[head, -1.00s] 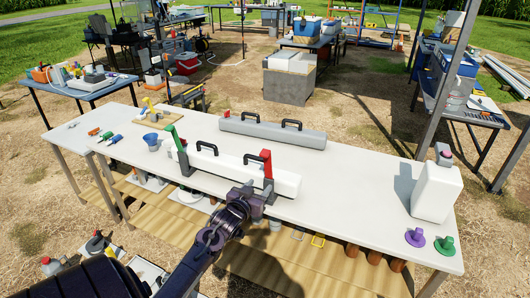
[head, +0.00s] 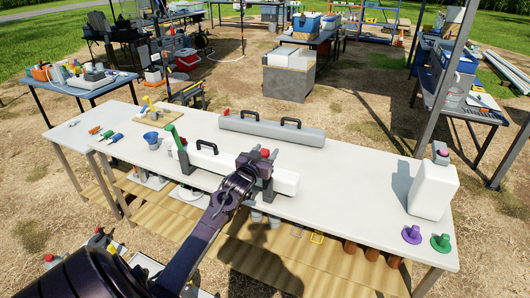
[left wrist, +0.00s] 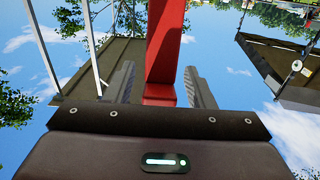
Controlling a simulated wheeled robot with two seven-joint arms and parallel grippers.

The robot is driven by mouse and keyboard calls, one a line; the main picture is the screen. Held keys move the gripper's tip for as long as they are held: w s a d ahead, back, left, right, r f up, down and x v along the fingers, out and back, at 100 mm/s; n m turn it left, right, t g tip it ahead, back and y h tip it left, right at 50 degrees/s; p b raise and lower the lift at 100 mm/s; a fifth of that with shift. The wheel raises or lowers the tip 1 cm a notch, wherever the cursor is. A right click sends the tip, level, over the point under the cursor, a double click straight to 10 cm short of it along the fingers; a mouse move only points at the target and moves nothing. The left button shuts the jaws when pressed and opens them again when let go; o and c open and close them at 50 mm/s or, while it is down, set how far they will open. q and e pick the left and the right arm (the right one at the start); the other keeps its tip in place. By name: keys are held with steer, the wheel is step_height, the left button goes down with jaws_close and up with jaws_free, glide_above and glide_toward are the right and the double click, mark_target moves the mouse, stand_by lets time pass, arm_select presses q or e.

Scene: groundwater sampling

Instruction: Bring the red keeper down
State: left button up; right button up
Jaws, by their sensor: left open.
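The red keeper (head: 265,152) is mostly hidden behind my left gripper (head: 261,157) in the head view; only a bit of red shows at the fingertips. In the left wrist view the red keeper (left wrist: 165,45) is a long red bar between the two fingers of my left gripper (left wrist: 160,72), with a gap on each side. The gripper is open. The keeper belongs to the right support (head: 267,190) of a white tube (head: 210,163) lying on the table. The green keeper (head: 174,136) stands raised at the tube's left support. My right gripper is not in view.
The table between the tube and jug is clear.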

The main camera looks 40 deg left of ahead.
arm_select(q)
steer(key=c, duration=0.7)
jaws_close()
steer(key=shift+w+r, duration=0.1)
